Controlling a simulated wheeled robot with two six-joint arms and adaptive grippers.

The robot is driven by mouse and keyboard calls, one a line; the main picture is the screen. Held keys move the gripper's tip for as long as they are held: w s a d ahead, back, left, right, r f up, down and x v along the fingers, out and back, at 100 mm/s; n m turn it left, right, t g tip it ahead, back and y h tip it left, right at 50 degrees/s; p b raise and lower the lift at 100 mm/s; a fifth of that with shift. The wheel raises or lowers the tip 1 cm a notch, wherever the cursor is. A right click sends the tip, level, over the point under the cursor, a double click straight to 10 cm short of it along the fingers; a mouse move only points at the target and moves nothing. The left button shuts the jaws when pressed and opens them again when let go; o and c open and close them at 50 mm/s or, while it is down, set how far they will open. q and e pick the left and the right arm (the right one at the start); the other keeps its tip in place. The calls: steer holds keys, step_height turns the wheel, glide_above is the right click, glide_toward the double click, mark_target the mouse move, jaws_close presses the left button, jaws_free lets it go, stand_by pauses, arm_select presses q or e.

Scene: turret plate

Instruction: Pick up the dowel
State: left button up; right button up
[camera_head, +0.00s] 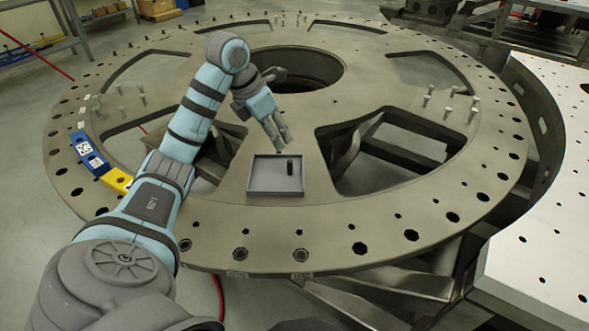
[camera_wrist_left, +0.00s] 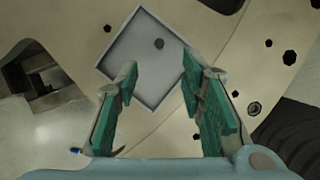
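The dowel (camera_head: 290,167) is a small dark peg. It stands upright in a shallow grey square tray (camera_head: 262,186) on the turret plate (camera_head: 222,238). In the left wrist view the dowel (camera_wrist_left: 159,44) shows end-on as a dark round spot inside the tray (camera_wrist_left: 122,52). My left gripper (camera_head: 281,147) is just above and behind the tray, pointing down. In the wrist view its green-padded fingers (camera_wrist_left: 158,85) are spread apart with nothing between them, and the dowel lies beyond the fingertips. My right gripper is not in view.
The plate has large cut-outs, a central opening (camera_head: 300,70) and many holes along its rim. Several small upright pins (camera_head: 448,112) stand at the right. A blue and yellow piece (camera_head: 98,160) lies on the left rim. A pale perforated panel (camera_head: 545,230) is at the right.

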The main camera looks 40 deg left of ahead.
mark_target(289, 161)
arm_select(q)
steer(key=b+x, duration=0.1)
steer(key=x, duration=1.1)
steer(key=shift+f, duration=0.4)
jaws_close()
